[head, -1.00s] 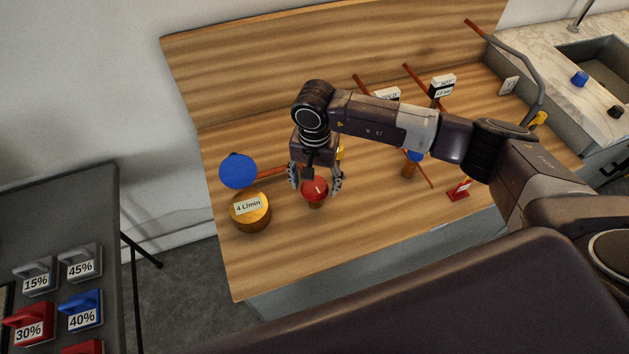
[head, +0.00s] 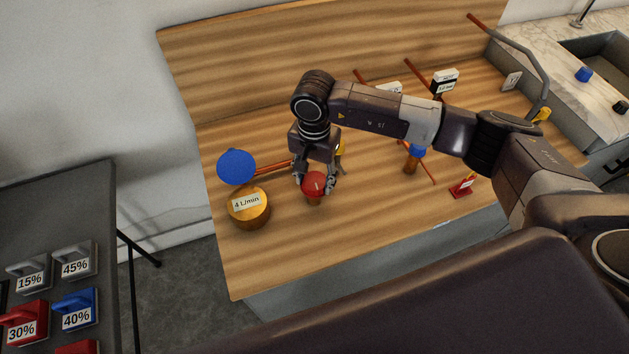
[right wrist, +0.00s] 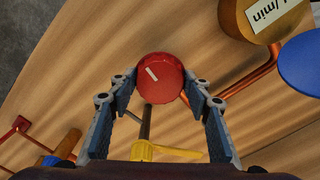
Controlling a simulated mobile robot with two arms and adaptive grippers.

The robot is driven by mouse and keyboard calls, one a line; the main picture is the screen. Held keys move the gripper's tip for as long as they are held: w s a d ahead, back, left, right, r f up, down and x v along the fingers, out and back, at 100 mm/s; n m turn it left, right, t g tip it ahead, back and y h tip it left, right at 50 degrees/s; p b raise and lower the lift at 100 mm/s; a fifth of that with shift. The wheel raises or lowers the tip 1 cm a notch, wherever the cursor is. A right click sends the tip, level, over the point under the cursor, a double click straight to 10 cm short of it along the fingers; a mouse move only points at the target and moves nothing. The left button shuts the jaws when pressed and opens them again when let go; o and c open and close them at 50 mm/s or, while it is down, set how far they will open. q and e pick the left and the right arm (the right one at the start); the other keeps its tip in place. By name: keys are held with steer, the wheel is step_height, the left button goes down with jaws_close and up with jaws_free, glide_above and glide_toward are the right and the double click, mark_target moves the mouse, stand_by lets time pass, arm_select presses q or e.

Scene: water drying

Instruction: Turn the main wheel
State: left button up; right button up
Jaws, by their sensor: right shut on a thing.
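A round red wheel (head: 314,184) with a white mark on top stands on a short brown post at the front of the wooden board. It also shows in the right wrist view (right wrist: 160,78), with its white mark slanted. My right gripper (head: 315,183) reaches down from above, shut on the red wheel with one finger at each side. In the right wrist view, the fingers (right wrist: 160,85) flank the wheel. My left gripper is not in view.
An orange gauge (head: 249,209) marked 4 L/min and a blue disc (head: 236,167) stand left of the wheel. A blue-topped knob (head: 417,151) and a red tag (head: 461,188) are to the right. Percentage blocks (head: 75,262) lie on the dark table. The board's front edge is clear.

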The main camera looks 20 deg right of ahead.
mark_target(313, 180)
steer(key=m+b, duration=0.6)
steer(key=shift+w+a+f, duration=0.1)
steer(key=shift+f, duration=0.1)
steer(key=m+b, duration=0.2)
steer(key=m, duration=0.1)
steer(key=shift+b, duration=0.35)
steer(key=m+b, duration=0.3)
steer(key=m, duration=0.1)
steer(key=shift+w+r+m, duration=0.1)
steer(key=shift+m, duration=0.2)
steer(key=shift+w+r+m+b, duration=0.1)
steer(key=shift+r+m+b, duration=0.1)
steer(key=shift+m+b, duration=1.55)
steer(key=shift+m+p, duration=0.4)
steer(key=shift+m, duration=0.05)
steer(key=o, duration=1.2)
steer(key=shift+c, duration=0.2)
step_height(313, 180, up, 12)
